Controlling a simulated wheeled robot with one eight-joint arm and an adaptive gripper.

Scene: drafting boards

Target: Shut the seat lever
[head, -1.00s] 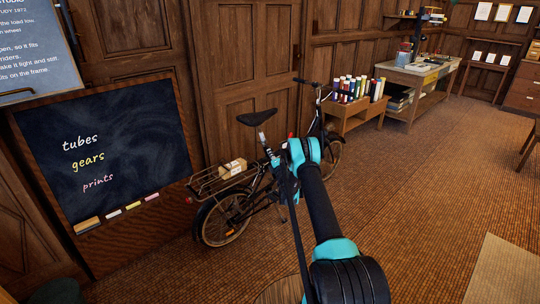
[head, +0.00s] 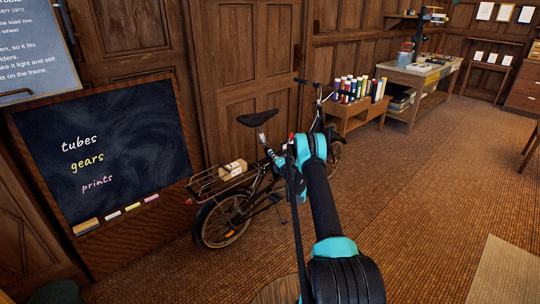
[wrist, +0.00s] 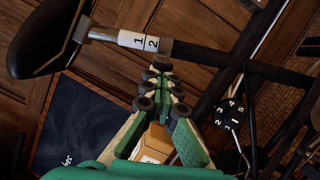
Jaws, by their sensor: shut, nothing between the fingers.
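The bicycle (head: 240,200) stands against the panelled wall in the head view, with its black saddle (head: 257,118) raised on a post. In the wrist view the saddle (wrist: 42,45) is at upper left, and the seat post (wrist: 130,39) carries a white band marked 1 and 2. A dark collar (wrist: 164,49) sits where the post meets the frame. I cannot clearly make out the seat lever near it. My gripper (wrist: 163,68) is shut and empty, its fingertips close below the collar; contact cannot be told. In the head view my arm hides it.
A rear rack (head: 217,181) carries a small box (head: 233,168). A numbered dark dial (wrist: 233,115) is right of my fingers. The chalkboard (head: 105,150) leans at left. Open floor lies to the right.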

